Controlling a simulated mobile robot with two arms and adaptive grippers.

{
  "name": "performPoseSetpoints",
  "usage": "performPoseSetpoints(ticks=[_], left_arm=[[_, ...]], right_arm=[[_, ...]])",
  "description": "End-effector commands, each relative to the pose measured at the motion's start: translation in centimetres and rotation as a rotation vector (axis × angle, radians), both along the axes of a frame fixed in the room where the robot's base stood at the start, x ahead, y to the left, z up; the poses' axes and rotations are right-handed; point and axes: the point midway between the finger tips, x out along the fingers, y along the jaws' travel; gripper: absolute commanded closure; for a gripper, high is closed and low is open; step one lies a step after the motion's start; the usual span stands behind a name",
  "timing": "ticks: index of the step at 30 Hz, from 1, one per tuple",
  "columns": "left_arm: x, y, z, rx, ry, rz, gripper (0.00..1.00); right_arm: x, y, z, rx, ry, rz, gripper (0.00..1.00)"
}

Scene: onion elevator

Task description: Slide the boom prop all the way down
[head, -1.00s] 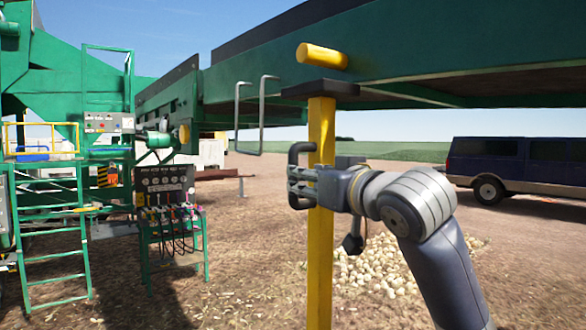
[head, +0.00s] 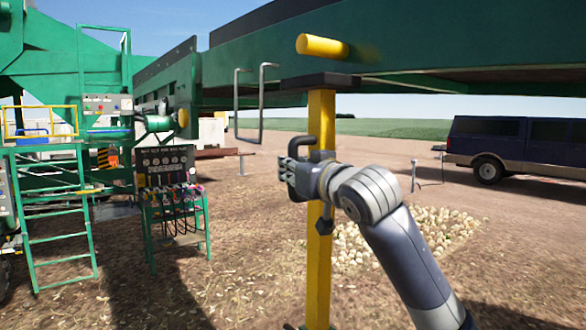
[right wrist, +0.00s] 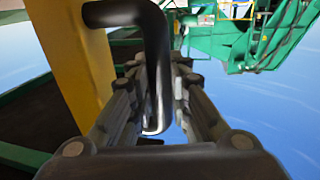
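The boom prop (head: 318,255) is a yellow upright post with a dark cap plate (head: 320,81) close under the green boom (head: 440,50). A black bent handle (right wrist: 153,60) is fixed to its side. My right gripper (head: 288,170) is at the handle, on the upper part of the post. In the right wrist view its two fingers (right wrist: 157,75) lie close on both sides of the handle's straight bar and look shut on it. The post (right wrist: 75,60) rises beside the left finger. The lower end of the post is at the picture's bottom edge. My left gripper is not in view.
A yellow pin (head: 322,46) sticks out of the boom above the cap. A grey wire loop (head: 260,105) hangs left of the post. A green control stand (head: 168,185) with levers and a green ladder (head: 58,225) stand at left. Onions (head: 405,240) lie on the ground behind my right arm.

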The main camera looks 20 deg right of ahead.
Motion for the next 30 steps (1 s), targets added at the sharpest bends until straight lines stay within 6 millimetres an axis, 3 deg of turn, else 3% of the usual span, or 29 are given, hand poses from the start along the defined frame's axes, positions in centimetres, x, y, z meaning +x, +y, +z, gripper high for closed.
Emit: performPoseSetpoints(ticks=[8, 14, 30], left_arm=[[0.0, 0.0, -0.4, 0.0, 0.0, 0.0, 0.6], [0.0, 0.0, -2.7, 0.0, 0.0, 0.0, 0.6], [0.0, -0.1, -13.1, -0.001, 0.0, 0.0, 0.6]], right_arm=[[0.0, 0.0, -0.6, 0.0, 0.001, 0.0, 1.0], [0.0, 0.0, -3.9, 0.0, 0.003, 0.0, 1.0], [0.0, 0.1, -21.2, 0.0, 0.006, 0.002, 1.0]])
